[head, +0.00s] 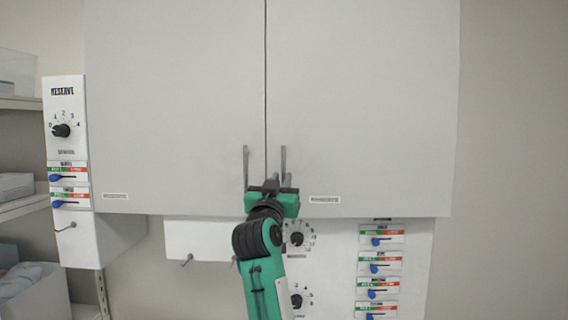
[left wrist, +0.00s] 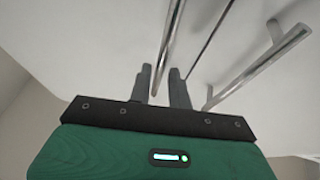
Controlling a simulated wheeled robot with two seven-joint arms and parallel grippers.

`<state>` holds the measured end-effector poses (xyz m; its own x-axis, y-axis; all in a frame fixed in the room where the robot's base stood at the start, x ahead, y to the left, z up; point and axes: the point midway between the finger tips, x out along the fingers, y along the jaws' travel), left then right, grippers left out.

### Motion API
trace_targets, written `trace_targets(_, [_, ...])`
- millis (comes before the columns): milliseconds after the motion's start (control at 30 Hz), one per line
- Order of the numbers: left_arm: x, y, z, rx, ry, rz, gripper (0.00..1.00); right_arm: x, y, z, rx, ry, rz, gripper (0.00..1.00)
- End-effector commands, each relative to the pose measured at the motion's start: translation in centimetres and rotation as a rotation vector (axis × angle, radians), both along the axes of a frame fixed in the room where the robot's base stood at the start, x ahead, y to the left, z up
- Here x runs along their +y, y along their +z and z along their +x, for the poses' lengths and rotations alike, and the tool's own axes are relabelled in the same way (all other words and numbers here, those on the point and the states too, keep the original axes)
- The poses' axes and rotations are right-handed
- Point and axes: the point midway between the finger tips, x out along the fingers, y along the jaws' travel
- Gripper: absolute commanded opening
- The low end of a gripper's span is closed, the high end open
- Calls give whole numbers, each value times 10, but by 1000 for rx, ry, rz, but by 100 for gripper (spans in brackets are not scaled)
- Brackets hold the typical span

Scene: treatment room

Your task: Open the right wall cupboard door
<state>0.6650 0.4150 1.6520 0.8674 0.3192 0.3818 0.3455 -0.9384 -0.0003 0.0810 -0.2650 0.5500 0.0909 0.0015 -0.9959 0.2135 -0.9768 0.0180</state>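The right wall cupboard door (head: 362,90) is shut, flush with the left door. Its upright bar handle (head: 284,160) is by the middle seam, its lower part partly hidden by my left gripper. My left gripper (head: 277,182) is at the lower part of this handle, in front of the doors. In the left wrist view, which looks turned over, the two dark fingers (left wrist: 163,85) stand on either side of a bar handle (left wrist: 168,45), which appears to be the right door's. A gap shows between them, so they look open. My right gripper is not in view.
The left door (head: 175,90) has its own handle (head: 246,165) close beside my gripper; it also shows in the left wrist view (left wrist: 265,68). Below are dials and a panel of blue sliders (head: 379,265). A RESERVE panel (head: 65,125) and shelves (head: 22,205) stand left.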

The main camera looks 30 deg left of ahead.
Motion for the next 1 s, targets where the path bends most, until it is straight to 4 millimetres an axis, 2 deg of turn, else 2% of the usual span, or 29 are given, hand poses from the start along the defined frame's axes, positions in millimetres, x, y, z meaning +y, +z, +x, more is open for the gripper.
trace_targets(33, [2, 7, 7, 1, 0, -1, 19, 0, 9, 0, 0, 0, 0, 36])
trace_targets(233, [9, 13, 25, 1, 0, 0, 19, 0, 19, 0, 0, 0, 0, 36])
trace_targets(633, [11, 13, 30, -1, 0, 0, 19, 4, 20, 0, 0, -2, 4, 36])
trace_targets(733, [11, 13, 30, -1, 0, 0, 0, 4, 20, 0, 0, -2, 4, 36])
trace_targets(1000, [11, 13, 30, -1, -1, 1, 0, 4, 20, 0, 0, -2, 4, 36])
